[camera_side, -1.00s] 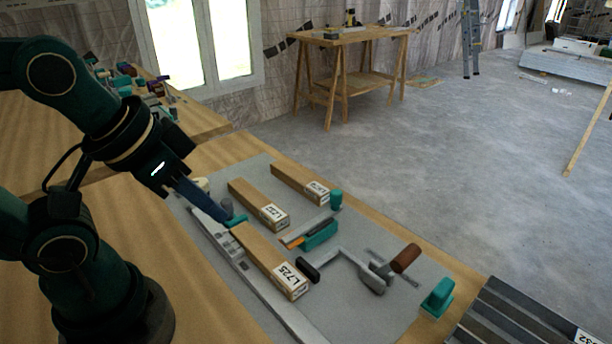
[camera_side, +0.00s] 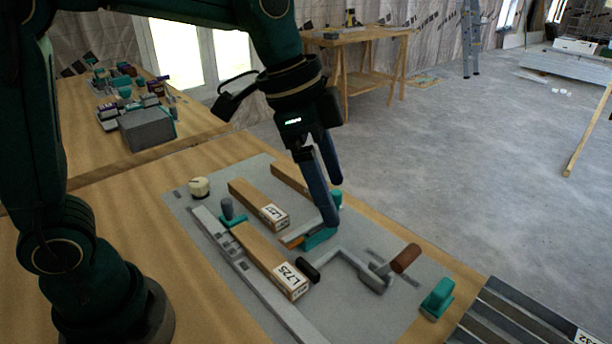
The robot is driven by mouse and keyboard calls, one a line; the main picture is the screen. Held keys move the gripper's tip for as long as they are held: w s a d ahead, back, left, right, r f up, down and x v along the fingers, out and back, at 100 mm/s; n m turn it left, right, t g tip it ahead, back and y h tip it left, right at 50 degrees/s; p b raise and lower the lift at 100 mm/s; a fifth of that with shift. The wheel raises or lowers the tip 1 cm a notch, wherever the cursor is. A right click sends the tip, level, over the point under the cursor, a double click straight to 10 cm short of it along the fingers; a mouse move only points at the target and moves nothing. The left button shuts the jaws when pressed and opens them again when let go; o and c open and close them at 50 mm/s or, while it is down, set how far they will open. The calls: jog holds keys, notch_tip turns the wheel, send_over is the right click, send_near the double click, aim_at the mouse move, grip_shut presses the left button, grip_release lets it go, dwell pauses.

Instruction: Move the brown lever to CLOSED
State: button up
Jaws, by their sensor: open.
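The brown lever appears to be the brown cylindrical grip (camera_side: 405,258) on a grey metal piece at the right of the grey mat. It tilts up to the right. No OPEN or CLOSED marking can be read. My gripper (camera_side: 334,204) is open and empty, its two blue fingers pointing down. It is above and left of the brown grip, clearly apart from it. In the picture, the fingertips overlap the area by a teal block (camera_side: 320,238); whether they touch it cannot be told.
Wooden blocks, one labelled L725 (camera_side: 268,258), lie on the grey mat (camera_side: 350,312). A long grey rail (camera_side: 265,290) runs along its left side. A black-ended bar (camera_side: 308,270) and a teal piece (camera_side: 437,298) flank the brown grip. A grey box (camera_side: 147,130) stands at the back left.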

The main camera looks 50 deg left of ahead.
aim_at(408, 261)
jog(key=w+d+f+m, duration=0.2)
jog(key=w+d+f+m+g+h, duration=0.1)
jog(key=w+d+f+m, duration=0.1)
jog(key=d+f, duration=0.1)
jog(key=w+d+f+m+g, duration=0.1)
jog(key=w+d+f+m, duration=0.1)
jog(key=d+m, duration=0.1)
jog(key=shift+w+f+h, duration=0.2)
jog(key=shift+f+h, duration=0.05)
jog(key=shift+h, duration=0.05)
jog(key=shift+w+d+f+m+g, duration=0.1)
jog(key=shift+d+f+m+g, duration=0.2)
jog(key=shift+f+m, duration=0.1)
jog(key=shift+x, duration=2.55)
grip_shut()
